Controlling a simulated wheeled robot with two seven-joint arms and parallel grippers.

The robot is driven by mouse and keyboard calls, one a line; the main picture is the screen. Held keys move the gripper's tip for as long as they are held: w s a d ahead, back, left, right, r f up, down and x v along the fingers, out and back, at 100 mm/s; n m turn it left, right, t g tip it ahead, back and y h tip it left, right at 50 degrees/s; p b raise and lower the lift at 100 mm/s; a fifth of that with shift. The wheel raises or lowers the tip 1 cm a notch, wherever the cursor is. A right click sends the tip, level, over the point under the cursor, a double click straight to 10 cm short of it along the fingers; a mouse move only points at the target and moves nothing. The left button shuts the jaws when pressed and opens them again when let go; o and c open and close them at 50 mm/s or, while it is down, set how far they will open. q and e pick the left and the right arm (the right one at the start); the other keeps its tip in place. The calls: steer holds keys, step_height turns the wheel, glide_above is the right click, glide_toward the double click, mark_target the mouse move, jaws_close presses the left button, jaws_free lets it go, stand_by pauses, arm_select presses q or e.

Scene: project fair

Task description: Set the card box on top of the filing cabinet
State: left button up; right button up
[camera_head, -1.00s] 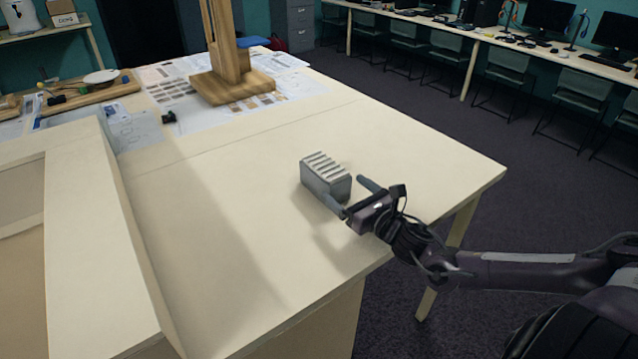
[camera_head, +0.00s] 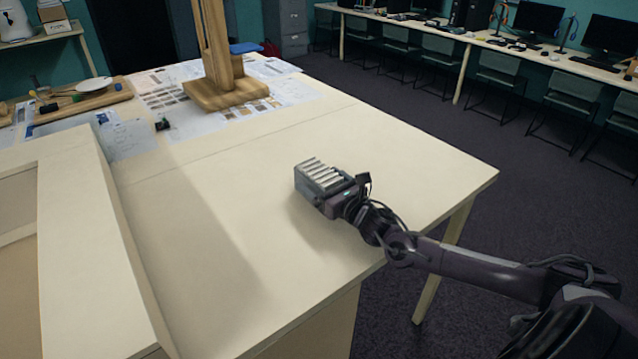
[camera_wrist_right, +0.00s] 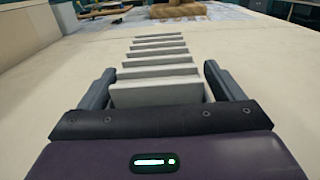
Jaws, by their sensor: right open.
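The card box (camera_head: 316,173) is a small grey box with a row of pale upright cards, standing on the cream table near its right edge. My right gripper (camera_head: 333,185) is at its near end. In the right wrist view the open fingers (camera_wrist_right: 158,88) stand on both sides of the near part of the card box (camera_wrist_right: 160,65), with small gaps visible. A grey filing cabinet (camera_head: 293,28) stands on the floor at the far wall, top centre of the head view; its top is cut off by the frame. My left gripper is not in view.
The cream table (camera_head: 240,230) is bare around the box. A wooden stand (camera_head: 222,92) and printed sheets (camera_head: 285,92) are on its far part. A cream panel structure (camera_head: 85,240) stands at left. Chairs (camera_head: 497,80) line the computer desk (camera_head: 555,62); dark floor (camera_head: 430,125) lies between.

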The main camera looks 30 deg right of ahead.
steer(key=c, duration=1.2)
steer(key=shift+c, duration=1)
steer(key=shift+r, duration=0.15)
